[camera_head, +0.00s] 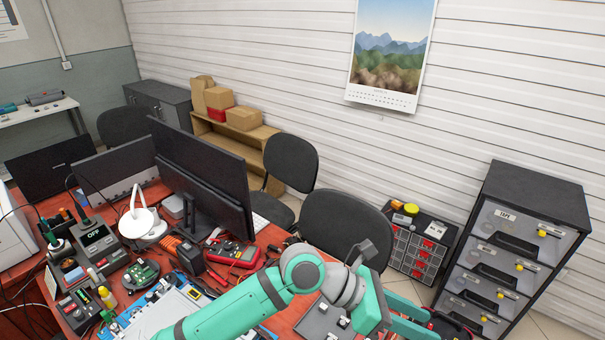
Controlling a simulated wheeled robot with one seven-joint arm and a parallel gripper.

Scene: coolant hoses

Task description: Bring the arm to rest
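My arm is teal with grey joints and reaches from the bottom edge of the head view over the red workbench (262,282). My gripper (428,326) is at the lower right, beyond the wrist, over the bench's right side. Its two teal fingers lie apart with a gap between them, and I see nothing held there. The lower finger is partly cut off by the frame's bottom edge. A grey plate (318,322) with small fittings lies under the wrist and is partly hidden by the arm. I cannot make out any coolant hose.
A monitor (205,165), a white lamp (141,222), a red multimeter (232,251) and a green circuit board (140,273) crowd the bench left of my arm. Chairs (342,222) stand behind it. A small drawer unit (418,247) and a tall dark cabinet (515,250) stand at right.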

